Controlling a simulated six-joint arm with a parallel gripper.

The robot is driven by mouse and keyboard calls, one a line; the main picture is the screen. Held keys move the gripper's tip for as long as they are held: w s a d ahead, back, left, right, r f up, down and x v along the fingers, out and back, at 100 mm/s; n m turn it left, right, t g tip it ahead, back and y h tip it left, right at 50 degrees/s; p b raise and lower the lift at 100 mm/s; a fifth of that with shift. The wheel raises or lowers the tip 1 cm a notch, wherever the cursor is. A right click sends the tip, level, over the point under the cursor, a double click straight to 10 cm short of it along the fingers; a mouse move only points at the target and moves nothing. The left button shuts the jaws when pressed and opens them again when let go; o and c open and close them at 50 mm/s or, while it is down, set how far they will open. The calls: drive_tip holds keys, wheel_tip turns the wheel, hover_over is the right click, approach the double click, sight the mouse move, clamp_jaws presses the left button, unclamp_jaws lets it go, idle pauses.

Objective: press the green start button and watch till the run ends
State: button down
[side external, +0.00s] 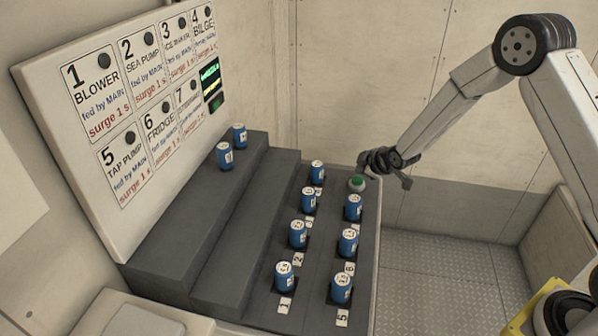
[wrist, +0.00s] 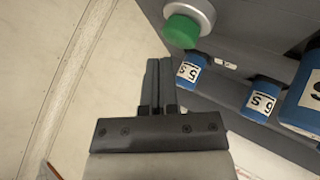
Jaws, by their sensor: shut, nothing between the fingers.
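The green start button (side external: 357,183) sits on a pale round base at the far right end of the dark stepped bench. It also shows large in the wrist view (wrist: 181,31), unobscured, above and right of the fingertips. My gripper (side external: 374,163) is just behind and right of the button, apart from it as far as I can tell. In the wrist view my gripper (wrist: 160,62) has its two fingers together with nothing between them. The panel's small screen (side external: 210,76) shows green marks, too small to read.
Several blue cylinders stand on the lower step by number tags, such as one (side external: 342,288) at the front. Two more (side external: 225,155) stand on the top step. A white panel (side external: 60,130) with numbered labels and dark round spots leans behind. The floor (side external: 440,280) right of the bench is clear.

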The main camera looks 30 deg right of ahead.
sight(361, 179)
drive_tip(key=shift+f, duration=0.9)
idle(1.3)
drive_tip(key=shift+r, duration=0.85)
drive_tip(key=shift+r, duration=0.1)
drive_tip(key=shift+r, duration=2.45)
